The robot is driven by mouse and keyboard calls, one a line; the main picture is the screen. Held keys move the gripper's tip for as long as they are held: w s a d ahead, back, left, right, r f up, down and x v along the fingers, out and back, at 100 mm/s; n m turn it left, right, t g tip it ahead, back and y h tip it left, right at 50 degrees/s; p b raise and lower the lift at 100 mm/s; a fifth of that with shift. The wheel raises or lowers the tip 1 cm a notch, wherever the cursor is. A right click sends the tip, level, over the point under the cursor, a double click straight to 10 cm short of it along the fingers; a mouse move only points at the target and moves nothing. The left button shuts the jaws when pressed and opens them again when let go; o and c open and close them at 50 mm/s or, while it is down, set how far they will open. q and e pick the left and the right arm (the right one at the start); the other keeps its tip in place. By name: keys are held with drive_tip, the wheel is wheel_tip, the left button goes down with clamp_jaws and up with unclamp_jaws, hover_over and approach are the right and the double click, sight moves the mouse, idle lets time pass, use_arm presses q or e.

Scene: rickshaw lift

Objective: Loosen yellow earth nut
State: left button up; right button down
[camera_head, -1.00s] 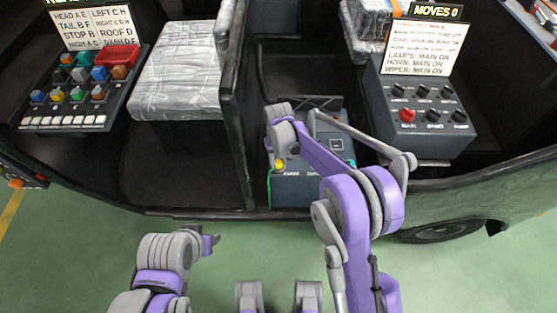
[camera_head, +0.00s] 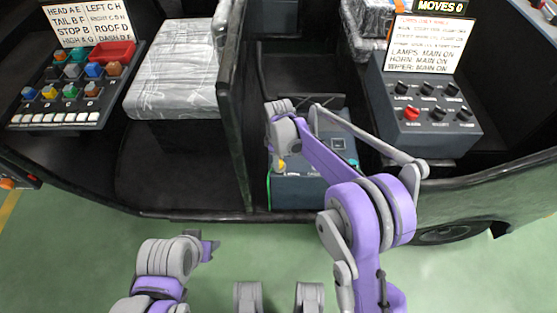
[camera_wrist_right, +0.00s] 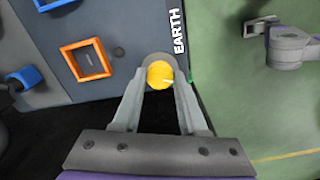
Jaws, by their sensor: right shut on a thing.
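The yellow earth nut (camera_wrist_right: 160,75) sits at the edge of a dark grey box, beside the white word EARTH, in the right wrist view. It also shows as a small yellow spot in the head view (camera_head: 280,166). My right gripper (camera_wrist_right: 158,66) is shut on the nut, with a finger on each side of it. The grey box (camera_head: 300,190) stands on the vehicle floor, partly covered by my right arm. My left gripper (camera_head: 208,249) is over the green floor at the lower left, away from the box; its jaw opening is not clear.
A panel of coloured knobs (camera_head: 40,117) and a silver seat (camera_head: 175,82) are at left. A switch box (camera_head: 425,139) with a red knob stands at right. A dark post (camera_head: 233,120) rises just left of the earth box. An orange frame (camera_wrist_right: 86,60) is on the box face.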

drive_tip(key=n, duration=0.3)
drive_tip(key=shift+n+b, duration=0.3)
drive_tip(key=shift+b, duration=0.05)
drive_tip(key=shift+n+b, duration=0.3)
drive_tip(key=shift+n, duration=1.3)
drive_tip(key=shift+c, duration=2.2)
unclamp_jaws()
drive_tip(key=shift+r, duration=0.1)
wheel_tip(320, 180, up, 11)
drive_tip(key=p, duration=0.2)
